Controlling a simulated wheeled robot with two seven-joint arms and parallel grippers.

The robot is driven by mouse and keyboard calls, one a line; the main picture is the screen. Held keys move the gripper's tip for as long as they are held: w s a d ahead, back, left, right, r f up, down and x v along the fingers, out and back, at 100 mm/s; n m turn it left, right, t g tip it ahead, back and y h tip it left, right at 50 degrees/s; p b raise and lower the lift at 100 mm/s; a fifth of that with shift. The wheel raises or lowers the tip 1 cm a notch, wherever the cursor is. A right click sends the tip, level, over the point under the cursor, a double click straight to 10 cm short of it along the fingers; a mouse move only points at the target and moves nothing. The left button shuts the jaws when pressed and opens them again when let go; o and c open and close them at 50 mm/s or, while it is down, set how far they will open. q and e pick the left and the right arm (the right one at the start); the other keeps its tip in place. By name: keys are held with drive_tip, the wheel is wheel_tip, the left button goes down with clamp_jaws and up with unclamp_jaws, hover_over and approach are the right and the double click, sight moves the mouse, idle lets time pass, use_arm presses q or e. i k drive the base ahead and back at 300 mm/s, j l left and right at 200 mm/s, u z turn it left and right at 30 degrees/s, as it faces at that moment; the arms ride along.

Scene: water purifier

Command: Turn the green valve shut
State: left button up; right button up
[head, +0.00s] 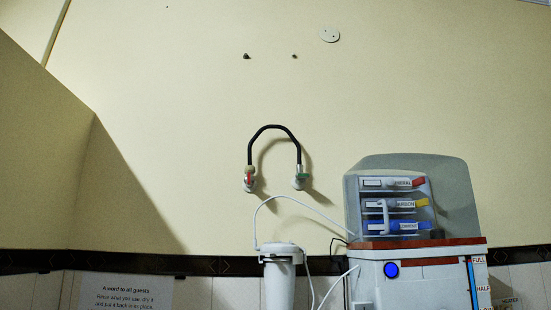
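The green valve (301,176) is on the wall in the head view, right of centre, at the right lower end of a black arched hose (273,127). Its handle looks small and roughly sideways, but its exact angle is too small to tell. A red-handled valve (249,178) sits at the hose's left end. Neither of my grippers is in view.
The water purifier (420,280) stands below right, with labelled drawers (396,205) on top. A white filter canister (281,277) with thin tubes stands below the valves. A sign (124,292) is at lower left. The wall around the valves is clear.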

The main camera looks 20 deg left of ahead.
sight(301, 177)
drive_tip(key=i+l, duration=0.15)
drive_tip(key=l, duration=0.25)
drive_tip(key=i+l, duration=0.15)
drive_tip(key=l, duration=0.25)
drive_tip(key=i+l+z, duration=0.1)
drive_tip(key=l, duration=0.3)
